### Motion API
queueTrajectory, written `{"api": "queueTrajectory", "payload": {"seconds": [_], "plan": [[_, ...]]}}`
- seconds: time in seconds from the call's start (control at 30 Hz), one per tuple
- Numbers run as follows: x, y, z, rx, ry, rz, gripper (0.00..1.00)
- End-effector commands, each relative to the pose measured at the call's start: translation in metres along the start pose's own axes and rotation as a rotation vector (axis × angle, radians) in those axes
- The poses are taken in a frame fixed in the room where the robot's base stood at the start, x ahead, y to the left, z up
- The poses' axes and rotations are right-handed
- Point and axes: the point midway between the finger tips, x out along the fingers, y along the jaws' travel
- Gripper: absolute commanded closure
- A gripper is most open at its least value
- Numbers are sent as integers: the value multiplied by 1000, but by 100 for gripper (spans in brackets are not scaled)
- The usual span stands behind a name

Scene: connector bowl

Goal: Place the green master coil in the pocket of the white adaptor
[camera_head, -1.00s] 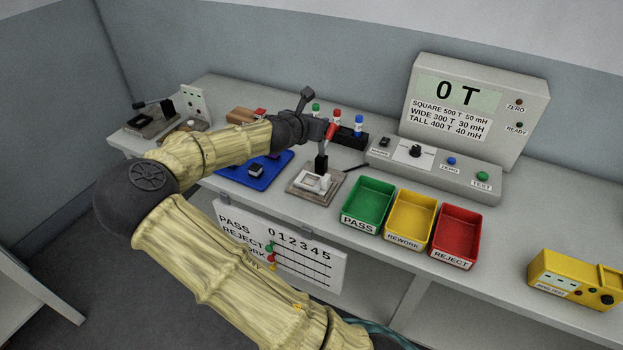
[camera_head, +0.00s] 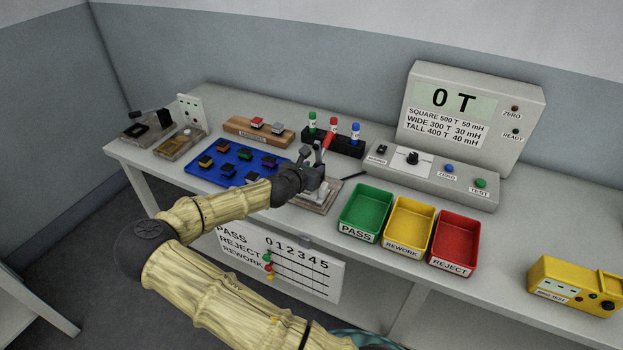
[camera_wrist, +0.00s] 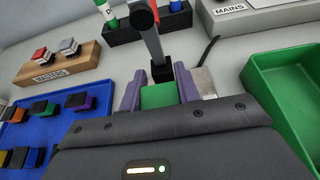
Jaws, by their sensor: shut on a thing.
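The green master coil (camera_wrist: 158,96) is between the two fingers of my gripper (camera_wrist: 159,92), which is shut on it in the wrist view. Only its green top shows there; its lower part is hidden. In the head view my gripper (camera_head: 314,174) is low over the brown fixture board (camera_head: 322,208). The white adaptor (camera_head: 312,194) sits on that board, mostly covered by my gripper. A pale part shows beside the right finger in the wrist view (camera_wrist: 204,82). The pocket is hidden, so I cannot tell whether the coil is in it.
A clamp lever with a red handle (camera_head: 328,141) rises just behind my gripper. The wooden masters block (camera_head: 240,127) holds a red and a grey coil. A blue tray (camera_head: 212,178) with several coils lies left. The green PASS bin (camera_head: 364,213) stands close right.

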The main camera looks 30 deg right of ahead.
Motion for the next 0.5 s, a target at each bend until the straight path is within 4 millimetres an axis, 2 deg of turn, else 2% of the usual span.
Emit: {"api": "queueTrajectory", "payload": {"seconds": [0.13,0.37,0.5], "plan": [[2,0,-4,-2,0,-1,91],[13,0,-32,-4,0,-2,91],[15,0,-37,0,0,0,91]]}}
